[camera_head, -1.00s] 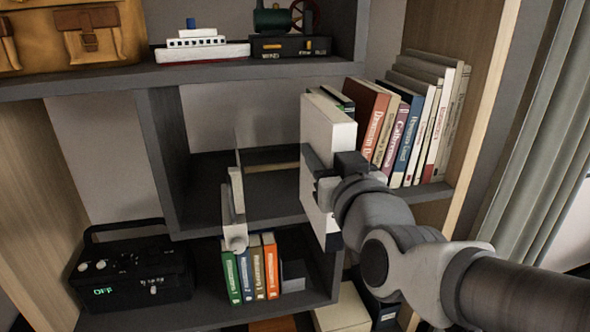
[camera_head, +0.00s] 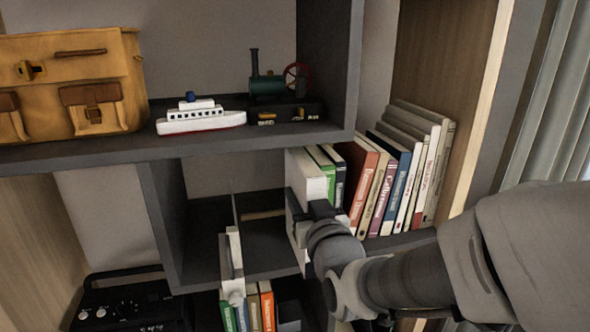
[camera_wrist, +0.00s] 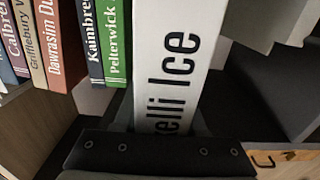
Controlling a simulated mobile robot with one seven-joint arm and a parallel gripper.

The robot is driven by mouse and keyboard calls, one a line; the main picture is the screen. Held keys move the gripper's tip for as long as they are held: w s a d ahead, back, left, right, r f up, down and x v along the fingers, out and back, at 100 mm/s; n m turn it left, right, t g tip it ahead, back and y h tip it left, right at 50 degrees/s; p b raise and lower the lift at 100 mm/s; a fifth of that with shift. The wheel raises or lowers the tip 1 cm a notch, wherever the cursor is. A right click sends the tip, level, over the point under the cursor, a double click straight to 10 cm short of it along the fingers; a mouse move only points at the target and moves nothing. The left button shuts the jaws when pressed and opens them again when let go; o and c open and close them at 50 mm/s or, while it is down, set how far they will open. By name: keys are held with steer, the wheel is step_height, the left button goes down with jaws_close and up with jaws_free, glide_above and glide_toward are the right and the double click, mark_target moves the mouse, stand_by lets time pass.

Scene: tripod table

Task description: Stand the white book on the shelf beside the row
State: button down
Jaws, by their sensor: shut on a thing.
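The white book (camera_head: 306,182) is upright in my gripper (camera_head: 318,212), at the left end of the row. In the wrist view the white book (camera_wrist: 178,62) shows its spine with black letters, part of them hidden by the gripper (camera_wrist: 160,150). My gripper is shut on the book's lower part. In the wrist view a narrow gap shows between the white book and the green book (camera_wrist: 115,45). The book's underside is hidden.
A pale upright divider (camera_head: 232,270) stands left of the white book, with bare shelf between. Above are a toy ship (camera_head: 202,118), a toy steam engine (camera_head: 282,90) and a tan bag (camera_head: 72,85). A black radio (camera_head: 125,305) and several books are below.

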steer(key=w+a+f+p, duration=0.1)
steer(key=w, duration=0.2)
steer(key=w+a+f+p, duration=0.1)
steer(key=w+p, duration=0.1)
steer(key=w, duration=0.2)
steer(key=w+a+f+p, duration=0.1)
steer(key=w+p, duration=0.1)
steer(key=w, duration=0.2)
steer(key=shift+a+f, duration=0.1)
steer(key=shift+f, duration=0.1)
stand_by(0.4)
steer(key=shift+f+b, duration=0.2)
steer(key=shift+b, duration=0.15)
steer(key=shift+c, duration=2.4)
jaws_free()
